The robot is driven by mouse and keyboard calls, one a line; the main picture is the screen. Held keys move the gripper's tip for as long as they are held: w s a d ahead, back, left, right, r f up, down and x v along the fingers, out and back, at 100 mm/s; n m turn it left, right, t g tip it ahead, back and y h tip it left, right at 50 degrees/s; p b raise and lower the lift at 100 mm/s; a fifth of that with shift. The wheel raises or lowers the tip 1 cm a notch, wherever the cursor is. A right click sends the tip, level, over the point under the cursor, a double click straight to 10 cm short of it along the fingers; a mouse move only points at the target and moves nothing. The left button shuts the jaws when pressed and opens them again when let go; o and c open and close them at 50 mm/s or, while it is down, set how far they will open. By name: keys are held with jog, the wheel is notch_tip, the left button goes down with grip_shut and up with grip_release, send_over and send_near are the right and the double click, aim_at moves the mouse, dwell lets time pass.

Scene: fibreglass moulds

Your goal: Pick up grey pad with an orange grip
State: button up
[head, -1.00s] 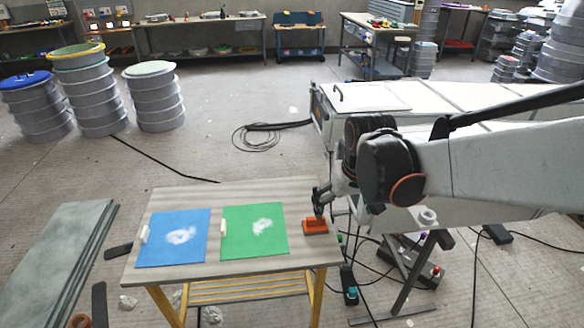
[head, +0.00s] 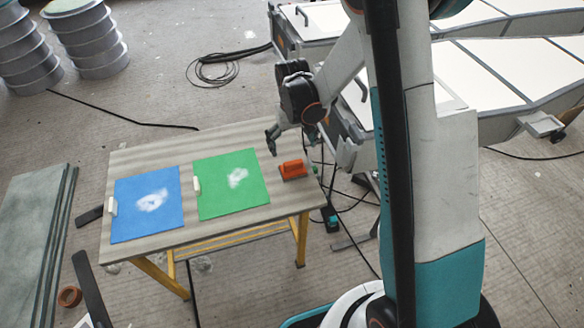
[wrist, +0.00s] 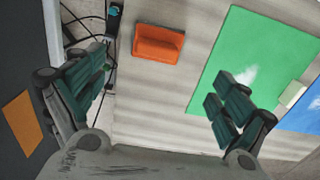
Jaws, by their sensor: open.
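The pad with an orange grip (head: 293,170) lies at the right end of the table, to the right of the green sheet. In the wrist view the pad (wrist: 158,44) shows as an orange block on the striped table top; any grey part is hard to make out. My gripper (head: 272,142) is open and empty, above the table behind and a little left of the pad. In the wrist view its two fingers (wrist: 160,95) stand wide apart, and the pad lies beyond them, between their lines. Nothing touches the pad.
The table (head: 140,157) holds a green sheet (head: 232,184) and a blue sheet (head: 148,203), each with a white smear and a small pale block at its edge. White moulds (head: 492,80) stand behind to the right. Cables (head: 215,66) lie on the floor.

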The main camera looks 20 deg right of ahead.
aim_at(293, 163)
notch_tip(293, 163, down, 6)
jog(key=shift+r+b, duration=0.1)
jog(key=shift+b, duration=0.7)
jog(key=shift+w+d+f+b, duration=0.1)
jog(key=shift+f+b, duration=0.6)
jog(key=shift+f, duration=0.65)
jog(key=shift+w+d+f+b, duration=0.1)
jog(key=shift+f+b, duration=0.55)
jog(key=shift+f, duration=0.65)
jog(key=shift+s, duration=0.15)
jog(key=c, duration=1.3)
